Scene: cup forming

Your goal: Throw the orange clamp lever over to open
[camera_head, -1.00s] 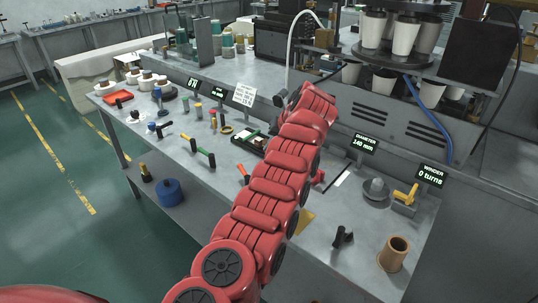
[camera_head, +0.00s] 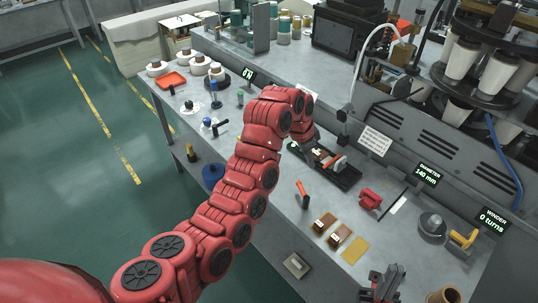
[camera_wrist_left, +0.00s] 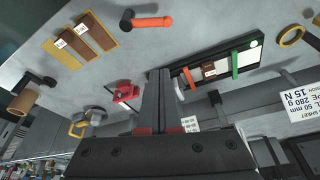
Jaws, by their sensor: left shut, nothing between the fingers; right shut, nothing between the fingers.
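The orange lever (camera_head: 302,190), an orange handle with a dark hub, lies on the grey bench near the middle of the head view. It also shows in the left wrist view (camera_wrist_left: 152,21), at the top. My left gripper (camera_wrist_left: 159,76) is shut and empty, above the bench and apart from the lever. In the head view its fingers are largely hidden by my red arm, near the black tray. The dark shape of my right gripper (camera_head: 388,276) shows at the bottom edge, cut off, shut and empty.
A black tray (camera_head: 347,180) with small parts stands behind the orange lever. A red block (camera_head: 370,199), brown tagged pads (camera_head: 340,237) and a yellow sheet (camera_head: 355,250) lie to the right. A grey machine wall with signs bounds the back.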

